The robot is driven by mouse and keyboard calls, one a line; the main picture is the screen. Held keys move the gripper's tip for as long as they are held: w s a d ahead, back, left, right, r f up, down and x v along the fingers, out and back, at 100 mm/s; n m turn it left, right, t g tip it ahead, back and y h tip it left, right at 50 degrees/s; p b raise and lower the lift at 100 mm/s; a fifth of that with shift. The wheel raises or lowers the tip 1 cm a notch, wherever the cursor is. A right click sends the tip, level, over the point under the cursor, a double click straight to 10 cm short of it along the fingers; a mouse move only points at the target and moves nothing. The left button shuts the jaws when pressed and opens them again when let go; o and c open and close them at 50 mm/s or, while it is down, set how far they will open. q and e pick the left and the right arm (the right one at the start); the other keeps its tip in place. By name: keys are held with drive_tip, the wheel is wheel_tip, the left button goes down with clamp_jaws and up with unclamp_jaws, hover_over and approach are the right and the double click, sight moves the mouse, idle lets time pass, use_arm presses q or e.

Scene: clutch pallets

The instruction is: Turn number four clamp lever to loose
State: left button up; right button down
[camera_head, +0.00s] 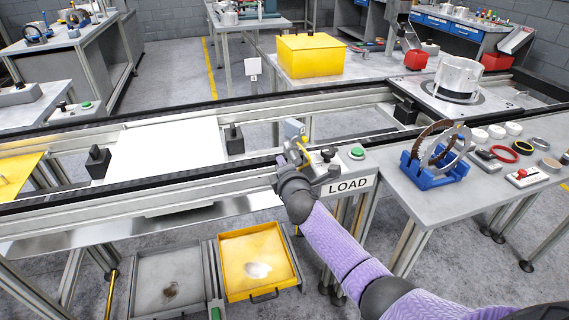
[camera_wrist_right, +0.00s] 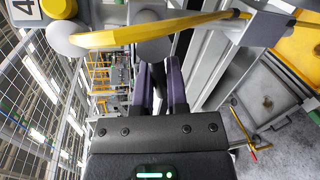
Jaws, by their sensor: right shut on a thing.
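A yellow clamp lever (camera_head: 305,157) stands at the front rail beside the LOAD box. In the right wrist view, the yellow lever (camera_wrist_right: 115,38) runs across the top, just past my fingertips, with a yellow round cap (camera_wrist_right: 60,8) near its left end. A plate marked 4 (camera_wrist_right: 25,10) is at the top left. My right gripper (camera_wrist_right: 158,72) is shut at the lever, with a dark rounded part between its fingers; the exact contact is partly hidden. In the head view my right gripper (camera_head: 292,158) reaches the lever from below. My left gripper is not in view.
The LOAD box (camera_head: 347,186) with a green button (camera_head: 357,153) and a black knob sits close to the right of my gripper. A blue stand (camera_head: 437,170) holding rings is on the right table. A yellow tray (camera_head: 257,263) lies below. A white panel (camera_head: 167,150) is left.

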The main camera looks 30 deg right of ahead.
drive_tip(key=shift+r+m, duration=0.15)
drive_tip(key=shift+m, duration=0.25)
drive_tip(key=shift+y, duration=0.3)
drive_tip(key=c, duration=0.7)
unclamp_jaws()
drive_tip(key=p+v, duration=0.4)
drive_tip(key=v, duration=0.6)
drive_tip(key=shift+a+p, duration=0.1)
drive_tip(key=shift+p, duration=0.25)
drive_tip(key=shift+w, duration=0.1)
